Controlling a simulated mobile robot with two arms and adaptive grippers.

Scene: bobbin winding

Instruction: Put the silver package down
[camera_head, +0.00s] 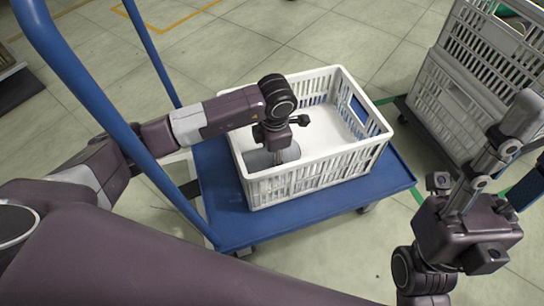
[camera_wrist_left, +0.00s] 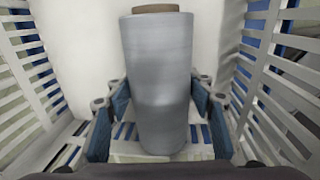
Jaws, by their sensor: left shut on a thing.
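The silver package (camera_wrist_left: 158,85) is a grey, shiny roll with a brown core at its end. In the left wrist view it stands between the blue-padded fingers of my left gripper (camera_wrist_left: 160,103). In the head view my left gripper (camera_head: 278,138) reaches down into the white crate (camera_head: 318,180), shut on the package (camera_head: 257,160), which is partly hidden by the gripper. I cannot tell whether the package touches the crate floor. My right gripper (camera_head: 480,195) is at the right edge, away from the crate; its finger opening is unclear.
The crate stands on a blue cart (camera_head: 235,222) with a tall blue handle (camera_head: 150,55) at left. Slatted crate walls are close on both sides of my left gripper. Stacked white crates (camera_head: 470,95) stand at the right. Open floor lies in front of the cart.

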